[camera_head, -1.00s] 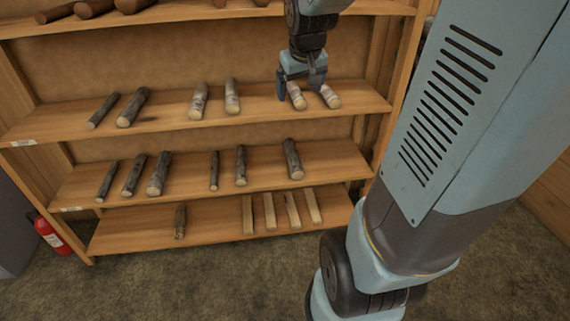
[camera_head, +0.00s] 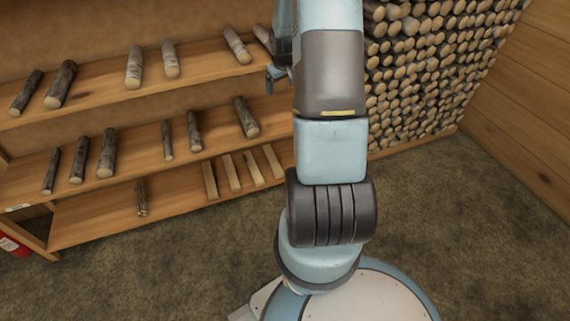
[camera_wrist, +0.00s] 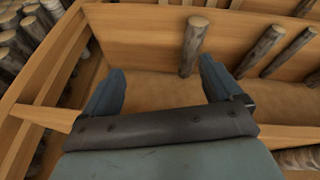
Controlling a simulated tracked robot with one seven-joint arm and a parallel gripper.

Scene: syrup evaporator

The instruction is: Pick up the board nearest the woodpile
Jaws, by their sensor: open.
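Several pale squared boards lie side by side on the bottom shelf (camera_head: 110,221) in the head view. The rightmost board (camera_head: 272,161) is the one nearest the woodpile (camera_head: 425,75), which is stacked at the right. My gripper is mostly hidden behind my arm in the head view; part of it shows by the right end of the upper shelf. In the wrist view my gripper (camera_wrist: 160,82) is open with nothing between its fingers. A dark log (camera_wrist: 188,52) lies on a shelf beyond the fingers.
Logs lie on the upper and middle shelves, among them a dark log (camera_head: 246,117) above the boards. A red extinguisher (camera_head: 12,243) stands at far left. The floor before the shelves is clear.

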